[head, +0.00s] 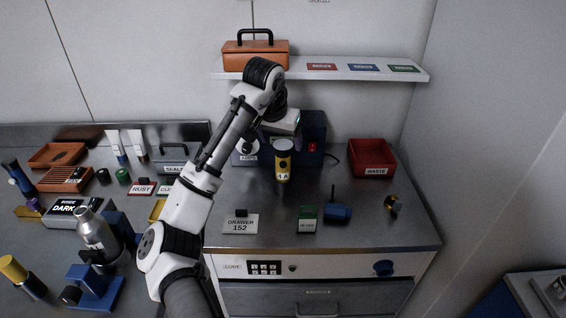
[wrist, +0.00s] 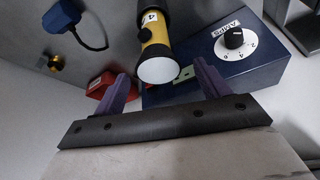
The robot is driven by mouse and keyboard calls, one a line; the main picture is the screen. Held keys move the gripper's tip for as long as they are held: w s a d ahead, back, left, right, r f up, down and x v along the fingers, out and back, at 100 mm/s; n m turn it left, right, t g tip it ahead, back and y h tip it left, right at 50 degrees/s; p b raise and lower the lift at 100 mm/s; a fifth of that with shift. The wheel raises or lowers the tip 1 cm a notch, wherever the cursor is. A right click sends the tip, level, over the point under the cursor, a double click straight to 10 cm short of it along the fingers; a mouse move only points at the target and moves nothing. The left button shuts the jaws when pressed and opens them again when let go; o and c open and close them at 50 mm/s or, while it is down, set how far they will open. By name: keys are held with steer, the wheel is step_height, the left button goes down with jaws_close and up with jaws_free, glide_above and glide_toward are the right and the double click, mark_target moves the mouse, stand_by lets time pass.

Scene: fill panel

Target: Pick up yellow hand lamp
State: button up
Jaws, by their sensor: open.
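The yellow hand lamp (head: 282,163) has a yellow and black body and a label with a 4. In the head view it appears to stand on the grey worktop in front of a dark blue box. In the wrist view the lamp (wrist: 157,45) points its pale round end toward my gripper (wrist: 161,78). My gripper is open and empty. Its two purple fingers show on either side of the lamp's pale end in the picture; I cannot tell how far apart in depth they are. In the head view my gripper's fingers are hidden behind the lamp and my wrist.
The dark blue box (wrist: 243,66) with an AMPS dial stands close beside the lamp. A red waste bin (head: 372,156) is to the right. A shelf (head: 300,73) hangs above.

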mark_target(282, 145)
steer(key=shift+p+x, duration=0.4)
steer(key=shift+x, duration=1.25)
steer(key=c, duration=1.5)
